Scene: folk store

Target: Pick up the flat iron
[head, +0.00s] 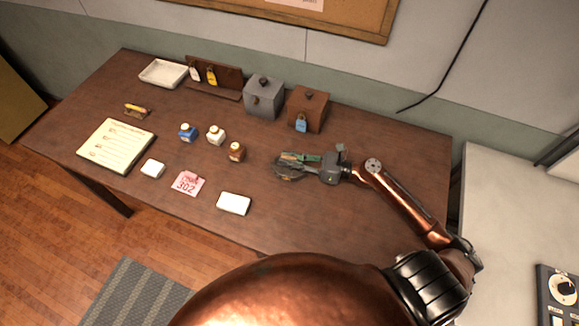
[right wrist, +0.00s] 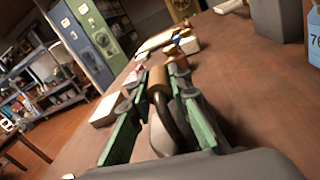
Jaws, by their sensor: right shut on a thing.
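The flat iron (right wrist: 158,138) is a grey metal piece with a curved dark bracket and a brown wooden grip, seen between the green fingers in the right wrist view. My right gripper (head: 288,161) reaches in from the right, low over the right half of the table, and is shut on the iron. In the head view the iron (head: 288,177) is mostly hidden by the fingers. I cannot tell whether its base touches the table. My left gripper is not in view.
The table's right end (head: 410,165) is clear.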

